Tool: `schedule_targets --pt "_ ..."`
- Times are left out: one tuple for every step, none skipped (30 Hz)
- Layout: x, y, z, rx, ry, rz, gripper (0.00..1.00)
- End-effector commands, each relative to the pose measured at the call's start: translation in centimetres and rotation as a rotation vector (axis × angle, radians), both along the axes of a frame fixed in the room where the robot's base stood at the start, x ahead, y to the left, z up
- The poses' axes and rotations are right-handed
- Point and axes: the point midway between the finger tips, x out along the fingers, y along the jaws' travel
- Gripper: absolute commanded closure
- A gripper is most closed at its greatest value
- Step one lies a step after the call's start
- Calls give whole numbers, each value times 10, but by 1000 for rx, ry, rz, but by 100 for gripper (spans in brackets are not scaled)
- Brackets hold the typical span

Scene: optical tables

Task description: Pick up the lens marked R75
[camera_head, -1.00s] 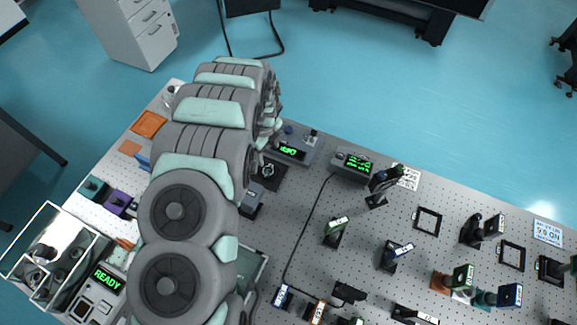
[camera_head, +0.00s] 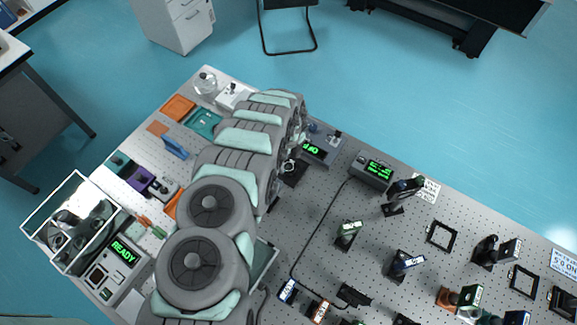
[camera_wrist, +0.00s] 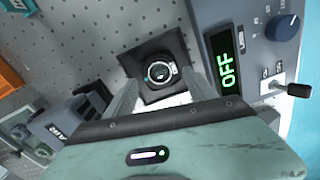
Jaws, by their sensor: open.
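I cannot read an R75 mark in either view. In the wrist view, a round black-rimmed lens-like part (camera_wrist: 160,73) sits on a square black base (camera_wrist: 153,53) on the perforated table. My gripper (camera_wrist: 160,86) is open, with one finger on each side of this part and nothing visibly held; whether the fingers touch it I cannot tell. In the head view, my arm hides the gripper, and the black base (camera_head: 294,172) shows partly beside the arm. Several labelled upright optics stand on the right of the table, including one with a green label (camera_head: 347,232) and one with a blue label (camera_head: 405,264).
A control box reading OFF (camera_wrist: 224,70), with a knob and a lever, stands close right of my gripper. A box marked AIR (camera_wrist: 60,128) is close left.

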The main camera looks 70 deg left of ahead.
Motion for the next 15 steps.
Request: schedule_targets --pt "-1 -3 -6 -4 2 0 36" --pt "-1 -4 -9 -5 2 1 36" --pt "-1 -3 -13 -5 1 1 36" --pt "1 -2 -15 -2 -1 0 36" --pt "1 -1 -17 -1 -1 0 36" --pt "0 -2 -21 -2 -1 0 36" --pt "0 -2 -24 -2 0 0 36" --pt "0 -2 -25 -2 -1 0 36" --pt "0 -1 -27 0 -1 0 36" --pt "0 -1 -28 0 -1 0 36" --pt "0 -1 -28 0 -1 1 36" --pt "0 -1 -29 0 0 1 36" --pt "0 -1 -30 0 1 1 36" --pt "-1 -1 -30 0 1 1 36" --pt "-1 -1 -30 -1 2 1 36"
